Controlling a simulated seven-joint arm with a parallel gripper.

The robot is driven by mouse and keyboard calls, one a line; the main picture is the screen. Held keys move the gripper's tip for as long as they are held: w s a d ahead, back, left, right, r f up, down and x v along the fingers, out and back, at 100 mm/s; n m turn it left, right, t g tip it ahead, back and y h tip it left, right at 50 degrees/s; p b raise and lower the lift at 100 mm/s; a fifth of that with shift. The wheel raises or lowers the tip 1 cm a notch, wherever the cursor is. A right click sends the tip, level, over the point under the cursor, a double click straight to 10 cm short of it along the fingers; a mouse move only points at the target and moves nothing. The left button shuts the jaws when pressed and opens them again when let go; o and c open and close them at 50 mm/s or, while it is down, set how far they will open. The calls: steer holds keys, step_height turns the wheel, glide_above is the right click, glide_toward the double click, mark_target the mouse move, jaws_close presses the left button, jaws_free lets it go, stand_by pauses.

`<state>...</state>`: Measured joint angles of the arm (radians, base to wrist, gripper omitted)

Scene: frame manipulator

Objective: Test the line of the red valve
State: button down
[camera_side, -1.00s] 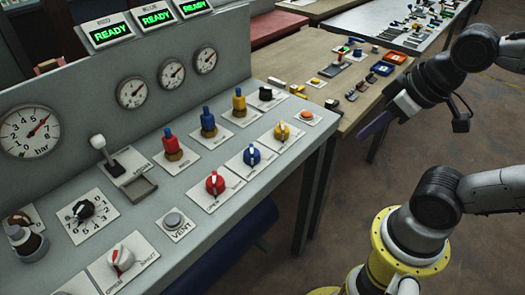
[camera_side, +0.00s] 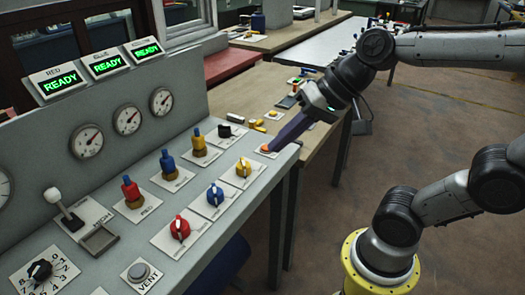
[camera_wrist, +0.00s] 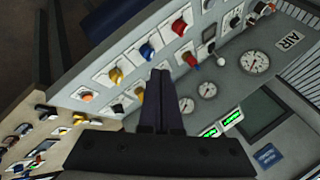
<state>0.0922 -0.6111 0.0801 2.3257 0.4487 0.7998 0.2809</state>
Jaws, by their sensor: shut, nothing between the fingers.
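The red valve knob (camera_side: 180,228) sits on the sloping panel in front of the red-topped brass post (camera_side: 131,190). It also shows in the wrist view (camera_wrist: 180,25). The blue knob (camera_side: 215,195) and yellow knob (camera_side: 243,167) stand in the same row, then an orange button (camera_side: 268,149). A display marked RED (camera_side: 57,80) reads READY in green, as do the two beside it. My gripper (camera_side: 270,150) is shut and empty. Its tips overlap the orange button's plate in the side view; I cannot tell if they touch. The wrist view shows the closed fingers (camera_wrist: 160,75) over the panel.
Blue (camera_side: 168,165) and yellow (camera_side: 198,142) posts stand behind their knobs. A lever (camera_side: 62,208), a numbered dial (camera_side: 40,270) and a grey VENT button (camera_side: 138,271) are nearer. Gauges (camera_side: 127,120) line the upright back. A wooden table (camera_side: 240,93) with small parts adjoins the panel.

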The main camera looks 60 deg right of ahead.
steer(key=w+d+f+m+t, duration=0.1)
steer(key=w+d+m, duration=0.45)
steer(key=w, duration=0.25)
steer(key=w+d+m+t, duration=0.1)
steer(key=w+d+m, duration=0.4)
steer(key=w+m, duration=0.2)
steer(key=w+d+f+m+h, duration=0.1)
steer(key=d+f+m, duration=0.4)
steer(key=d, duration=0.8)
step_height(320, 180, down, 3)
steer(key=shift+d+r, duration=0.1)
steer(key=shift+d, duration=0.05)
steer(key=shift+m, duration=0.25)
steer(key=shift+f, duration=4.45)
steer(key=shift+f, duration=0.1)
steer(key=shift+f, duration=0.35)
